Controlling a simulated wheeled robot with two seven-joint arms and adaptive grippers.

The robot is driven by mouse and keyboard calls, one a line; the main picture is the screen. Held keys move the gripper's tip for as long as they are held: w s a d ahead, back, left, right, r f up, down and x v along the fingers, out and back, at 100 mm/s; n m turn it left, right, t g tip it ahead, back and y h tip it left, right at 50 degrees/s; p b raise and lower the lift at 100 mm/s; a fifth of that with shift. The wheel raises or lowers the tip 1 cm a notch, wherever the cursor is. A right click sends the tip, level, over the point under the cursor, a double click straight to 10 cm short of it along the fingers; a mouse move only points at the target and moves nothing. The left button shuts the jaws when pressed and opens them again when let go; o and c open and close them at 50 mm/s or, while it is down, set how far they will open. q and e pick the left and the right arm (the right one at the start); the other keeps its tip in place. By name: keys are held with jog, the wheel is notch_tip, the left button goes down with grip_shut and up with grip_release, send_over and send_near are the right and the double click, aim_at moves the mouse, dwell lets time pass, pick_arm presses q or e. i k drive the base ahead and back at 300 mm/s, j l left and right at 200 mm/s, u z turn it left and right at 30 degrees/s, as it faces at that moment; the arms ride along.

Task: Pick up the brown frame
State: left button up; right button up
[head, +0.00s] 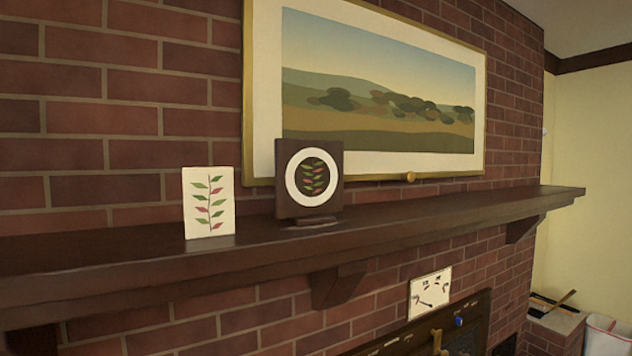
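The brown frame (280,180) stands upright on the dark wooden mantel shelf (420,220) in the head view. It is a dark brown square with a white ring around a leaf picture, on a small foot. Neither of my grippers is in view.
A cream card with a leaf sprig (209,203) stands left of the frame. A large gilt-framed landscape (370,95) hangs on the brick wall just behind. The shelf is clear to the right. Below are a small white panel (430,292) and a dark unit (408,338).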

aim_at(309, 172)
jog(key=i+l+u, duration=0.2)
jog(key=l, duration=0.35)
jog(key=i+l+u, duration=0.2)
jog(key=l, duration=0.4)
jog(key=l+u, duration=0.2)
jog(key=l, duration=0.4)
jog(key=l+u, duration=0.25)
jog(key=l, duration=0.35)
jog(key=l+u, duration=0.2)
jog(key=l, duration=0.45)
jog(key=l+u, duration=0.2)
jog(key=l, duration=0.4)
jog(key=k+l+u, duration=0.2)
jog(key=l, duration=0.4)
jog(key=k+l+u, duration=0.2)
jog(key=l, duration=0.4)
jog(key=i+l, duration=0.05)
jog(key=i, duration=0.05)
